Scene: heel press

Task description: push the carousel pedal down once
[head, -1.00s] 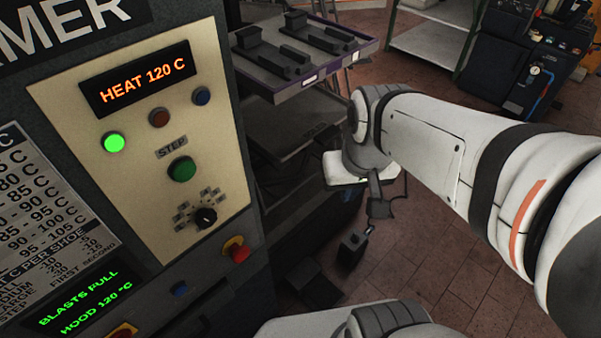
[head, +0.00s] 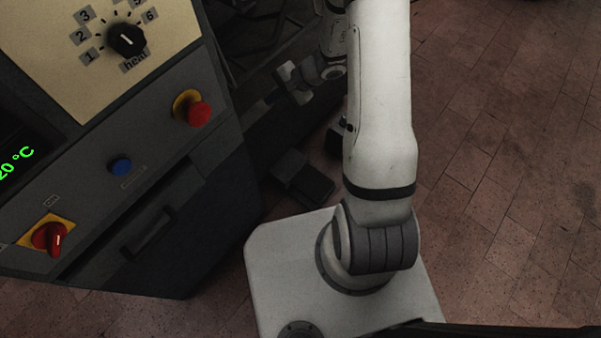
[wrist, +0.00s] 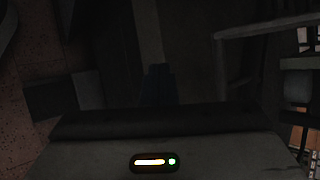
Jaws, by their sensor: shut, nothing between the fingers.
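Two dark pedal-like blocks stand on the floor by the machine's foot. The nearer, wider dark pedal (head: 300,178) shows in full in the head view. The other dark block (head: 336,146) is partly hidden behind my arm. I cannot tell which is the carousel pedal. My gripper (head: 272,97) is above and beyond the wider pedal, in the shadow beside the machine. In the wrist view my shut, empty gripper (wrist: 157,85) points into a dark space. A dark block (wrist: 60,96) lies left of it there. Contact with a pedal cannot be made out.
The machine's control panel (head: 150,190), with a red button (head: 198,114) and red switch (head: 50,238), stands at the left. A pale bar (wrist: 255,30) crosses the upper right of the wrist view. Tiled floor (head: 500,180) is clear at the right.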

